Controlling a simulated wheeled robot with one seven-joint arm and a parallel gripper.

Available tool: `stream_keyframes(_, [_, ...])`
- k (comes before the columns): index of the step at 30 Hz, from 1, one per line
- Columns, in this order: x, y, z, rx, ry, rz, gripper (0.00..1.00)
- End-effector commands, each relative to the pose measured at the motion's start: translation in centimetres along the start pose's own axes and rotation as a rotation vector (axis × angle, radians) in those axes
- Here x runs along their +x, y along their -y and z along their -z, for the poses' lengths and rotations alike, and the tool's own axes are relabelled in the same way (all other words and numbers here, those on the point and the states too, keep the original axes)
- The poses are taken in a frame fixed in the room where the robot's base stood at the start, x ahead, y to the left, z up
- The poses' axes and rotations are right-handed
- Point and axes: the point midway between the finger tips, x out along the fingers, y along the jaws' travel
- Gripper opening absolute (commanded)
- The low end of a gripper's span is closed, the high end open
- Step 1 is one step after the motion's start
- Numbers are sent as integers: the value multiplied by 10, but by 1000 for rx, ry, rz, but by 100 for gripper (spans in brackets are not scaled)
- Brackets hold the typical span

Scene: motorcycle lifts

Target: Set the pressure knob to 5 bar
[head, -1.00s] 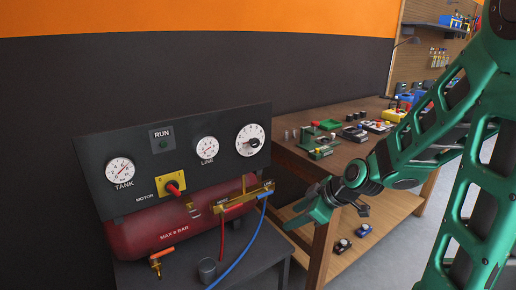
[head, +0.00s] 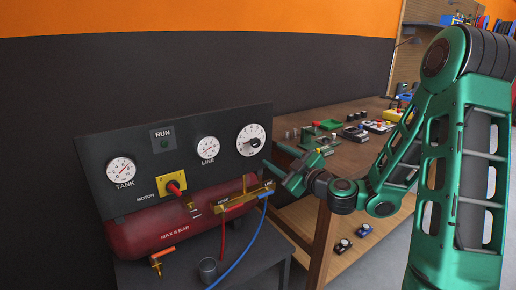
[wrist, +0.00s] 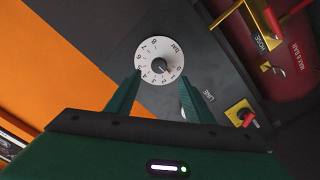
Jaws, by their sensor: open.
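The pressure knob (head: 251,139) is a small dark knob at the centre of a round white dial at the upper right of the black panel. In the wrist view the knob (wrist: 160,65) sits ahead of my fingers, on a dial numbered around its edge and marked bar. Its pointer seems to lie near the 0 side, but is too small to read surely. My gripper (head: 277,168) is right of and below the dial in the head view. In the wrist view my gripper (wrist: 159,88) is open and empty, its fingers apart on either side below the knob, not visibly touching it.
The LINE gauge (head: 207,149), TANK gauge (head: 121,170) and yellow motor switch (head: 171,186) share the panel. Brass fittings (head: 250,196) with red and blue hoses stick out below the dial. A wooden workbench (head: 345,155) with small parts stands to the right.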

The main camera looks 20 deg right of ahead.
Motion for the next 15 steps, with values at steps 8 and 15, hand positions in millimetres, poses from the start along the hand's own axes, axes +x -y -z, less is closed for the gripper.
stream_keyframes(8, [11, 1, 1, -2, -1, 2, 48])
stream_keyframes(15, [19, 0, 4, -6, -6, 0, 48])
